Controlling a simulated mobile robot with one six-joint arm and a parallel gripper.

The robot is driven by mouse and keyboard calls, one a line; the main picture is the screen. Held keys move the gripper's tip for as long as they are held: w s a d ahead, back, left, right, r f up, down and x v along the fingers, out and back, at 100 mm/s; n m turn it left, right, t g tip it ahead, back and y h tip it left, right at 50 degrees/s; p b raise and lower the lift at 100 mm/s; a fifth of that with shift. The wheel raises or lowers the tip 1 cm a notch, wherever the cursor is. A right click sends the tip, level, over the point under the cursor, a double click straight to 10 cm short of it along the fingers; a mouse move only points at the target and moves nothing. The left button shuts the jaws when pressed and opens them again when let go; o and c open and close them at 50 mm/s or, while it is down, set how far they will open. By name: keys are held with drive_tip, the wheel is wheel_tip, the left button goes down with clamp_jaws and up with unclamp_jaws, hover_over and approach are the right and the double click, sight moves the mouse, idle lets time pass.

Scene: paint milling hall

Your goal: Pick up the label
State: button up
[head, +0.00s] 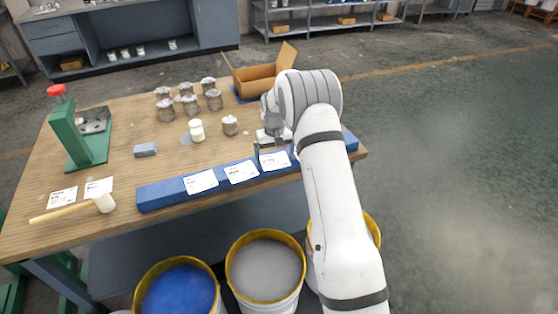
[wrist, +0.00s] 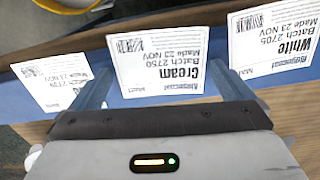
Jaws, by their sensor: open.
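White printed labels lie in a row on a long blue bar (head: 160,195) along the table's front edge. In the wrist view, the Cream label (wrist: 157,66) lies between the spread fingers of my gripper (wrist: 166,80), with the White label (wrist: 272,40) to its right and a tilted label (wrist: 50,78) to its left. My gripper is open, with nothing held. In the head view, my gripper (head: 272,145) is just behind the rightmost visible label (head: 274,160); two more labels (head: 241,172) (head: 200,181) lie to its left. My arm hides part of the bar. Contact cannot be told.
Two loose labels (head: 62,197) and a mallet (head: 75,210) lie at the table's left, near a green press (head: 80,145). Several metal cans (head: 187,100), a white jar (head: 196,130), and an open cardboard box (head: 258,80) stand behind. Paint buckets (head: 265,270) stand in front, below.

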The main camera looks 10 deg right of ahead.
drive_tip(key=c, duration=0.7)
drive_tip(key=shift+r, duration=0.15)
